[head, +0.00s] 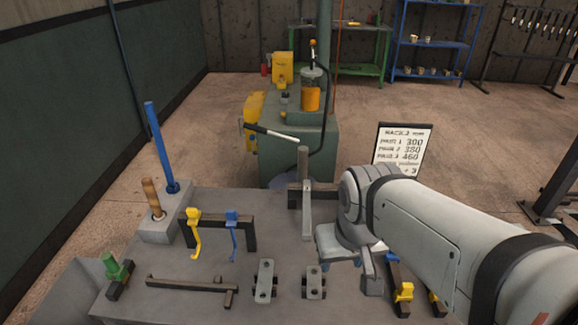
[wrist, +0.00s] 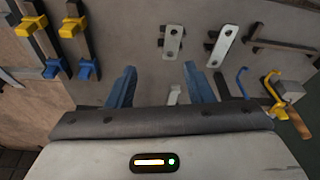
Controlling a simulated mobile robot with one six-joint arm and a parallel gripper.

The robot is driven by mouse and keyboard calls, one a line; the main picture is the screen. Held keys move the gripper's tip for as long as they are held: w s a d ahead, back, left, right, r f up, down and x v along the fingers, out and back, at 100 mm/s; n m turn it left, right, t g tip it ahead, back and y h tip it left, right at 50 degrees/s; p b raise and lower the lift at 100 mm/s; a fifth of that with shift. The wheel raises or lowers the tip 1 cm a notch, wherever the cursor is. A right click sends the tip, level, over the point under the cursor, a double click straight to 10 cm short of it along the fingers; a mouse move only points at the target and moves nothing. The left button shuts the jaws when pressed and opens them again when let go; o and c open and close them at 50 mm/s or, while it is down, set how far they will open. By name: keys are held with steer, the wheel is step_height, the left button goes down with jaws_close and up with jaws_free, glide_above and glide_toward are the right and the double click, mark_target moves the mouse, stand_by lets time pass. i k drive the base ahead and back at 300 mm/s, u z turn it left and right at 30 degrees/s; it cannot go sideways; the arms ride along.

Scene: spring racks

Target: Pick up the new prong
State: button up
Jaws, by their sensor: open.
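No piece is plainly marked as the new prong. A small pale bent strip (wrist: 175,95) shows between my fingers in the wrist view, its lower part hidden by my gripper's body. In the head view a grey upright piece (head: 371,283) stands on the bench below my gripper; I cannot tell whether it is the same thing. My gripper (wrist: 159,78) is open, its two blue fingers apart with nothing held. A yellow hook (head: 195,235) and a blue hook (head: 233,236) hang on a black rack (head: 215,220) at the left; both show at the right in the wrist view.
Two bolted grey plates (head: 264,280) (head: 313,283) lie at the front of the bench (head: 200,270). A blue upright rod (head: 160,150) and a wooden handle (head: 151,196) stand at the left. Yellow-and-blue clamped bars (head: 403,291) lie at right. A sign (head: 402,150) stands behind.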

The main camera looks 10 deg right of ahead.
mark_target(306, 235)
steer(key=u, duration=0.35)
steer(key=k, duration=1.3)
steer(key=z, duration=0.8)
steer(key=i, duration=1)
